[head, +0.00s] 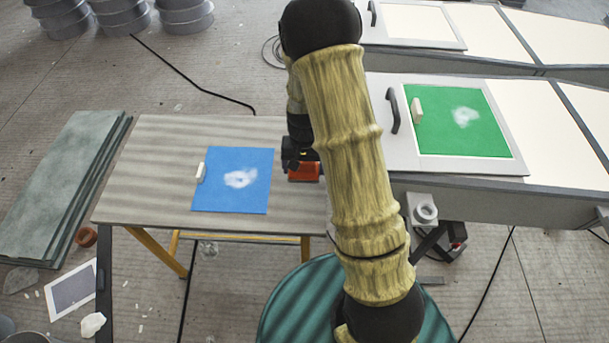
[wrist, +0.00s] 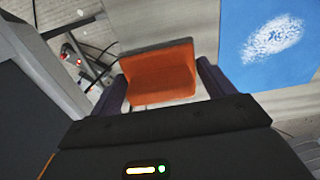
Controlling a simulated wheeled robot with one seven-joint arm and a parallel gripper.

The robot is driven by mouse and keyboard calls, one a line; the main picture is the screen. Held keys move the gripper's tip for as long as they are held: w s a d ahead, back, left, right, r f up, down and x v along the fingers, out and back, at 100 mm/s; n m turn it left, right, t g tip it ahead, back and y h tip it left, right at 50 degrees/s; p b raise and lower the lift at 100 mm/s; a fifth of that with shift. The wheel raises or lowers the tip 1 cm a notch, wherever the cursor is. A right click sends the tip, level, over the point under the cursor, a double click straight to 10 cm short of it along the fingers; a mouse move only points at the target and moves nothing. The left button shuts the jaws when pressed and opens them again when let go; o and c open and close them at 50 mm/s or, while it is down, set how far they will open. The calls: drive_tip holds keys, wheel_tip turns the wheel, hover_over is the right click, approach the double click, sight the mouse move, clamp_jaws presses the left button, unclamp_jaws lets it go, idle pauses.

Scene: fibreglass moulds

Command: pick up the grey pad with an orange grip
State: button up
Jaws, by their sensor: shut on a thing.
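The pad's orange grip (wrist: 158,76) sits between the two dark fingers of my gripper (wrist: 163,88) in the wrist view, with the fingers against its sides. A thin grey-brown strip of the pad shows along the grip's far edge. In the head view the orange grip (head: 304,172) shows just below my gripper (head: 302,158), over the right part of the wooden table; my arm partly covers this spot. I cannot tell whether the pad touches the table top.
A blue sheet with a white smear (head: 236,180) lies on the wooden table (head: 150,165), left of my gripper. A green panel with a white smear (head: 460,120) and a dark handle (head: 392,110) are on the bench to the right. Grey-green boards (head: 65,185) lie at left.

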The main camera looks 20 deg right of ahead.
drive_tip(key=shift+r, duration=1.4)
drive_tip(key=o, duration=0.5)
drive_tip(key=c, duration=0.4)
drive_tip(key=w+f+n, duration=0.2)
drive_tip(key=n, duration=0.1)
drive_tip(key=shift+w+d+f+n, duration=0.1)
drive_tip(key=shift+w+f+n, duration=0.05)
drive_tip(key=shift+f+n, duration=0.2)
